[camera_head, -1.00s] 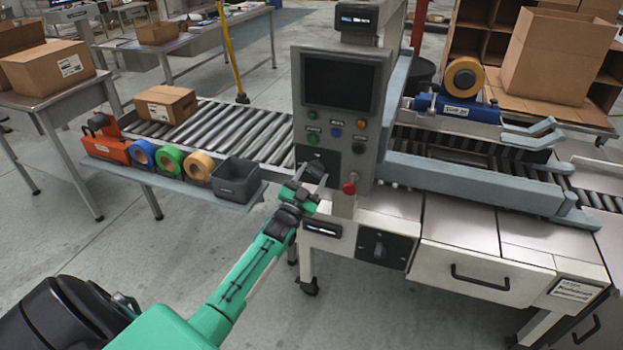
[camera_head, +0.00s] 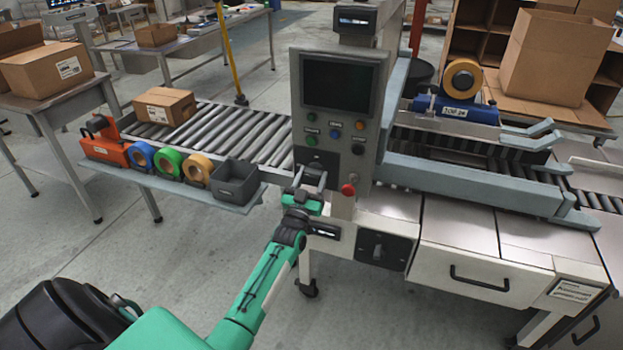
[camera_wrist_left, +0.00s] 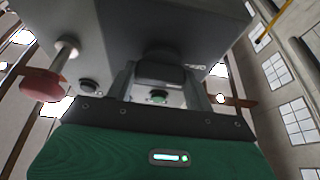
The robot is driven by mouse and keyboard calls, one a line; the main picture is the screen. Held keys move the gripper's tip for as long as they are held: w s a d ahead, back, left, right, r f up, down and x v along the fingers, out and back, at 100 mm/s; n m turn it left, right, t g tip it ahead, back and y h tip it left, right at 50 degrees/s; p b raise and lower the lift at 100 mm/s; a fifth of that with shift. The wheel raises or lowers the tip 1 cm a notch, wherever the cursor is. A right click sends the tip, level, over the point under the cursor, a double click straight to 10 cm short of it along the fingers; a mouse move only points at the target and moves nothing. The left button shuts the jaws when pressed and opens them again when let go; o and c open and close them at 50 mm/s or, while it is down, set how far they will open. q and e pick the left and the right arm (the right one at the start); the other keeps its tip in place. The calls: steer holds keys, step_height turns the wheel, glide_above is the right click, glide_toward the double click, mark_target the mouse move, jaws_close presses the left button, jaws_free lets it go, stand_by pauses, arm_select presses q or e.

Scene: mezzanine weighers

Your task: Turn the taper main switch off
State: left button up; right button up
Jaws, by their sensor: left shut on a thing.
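The taper's grey control panel (camera_head: 340,110) stands in the middle of the head view, with a dark screen, several coloured buttons and a red knob (camera_head: 348,189) at its lower right. My left gripper (camera_head: 311,174) is at the panel's lower left corner. In the left wrist view its two fingers stand on either side of a dark switch knob (camera_wrist_left: 160,74), and the gripper is shut on it. The fingers hide much of the knob in the head view, and its exact turn angle cannot be told. My right gripper is not in view.
A black plate with another rotary knob (camera_head: 378,250) is on the cabinet below. A grey bin (camera_head: 236,180) and tape rolls sit on a shelf at the left. A box (camera_head: 165,105) rests on the roller conveyor. The floor at front is clear.

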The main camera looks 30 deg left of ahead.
arm_select(q)
steer(key=shift+f, duration=0.15)
steer(key=o, duration=1)
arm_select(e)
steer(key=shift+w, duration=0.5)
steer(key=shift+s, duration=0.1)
arm_select(q)
steer(key=b+v, duration=0.1)
steer(key=v, duration=1.2)
steer(key=shift+s+d+b, duration=0.15)
steer(key=shift+s+b, duration=0.25)
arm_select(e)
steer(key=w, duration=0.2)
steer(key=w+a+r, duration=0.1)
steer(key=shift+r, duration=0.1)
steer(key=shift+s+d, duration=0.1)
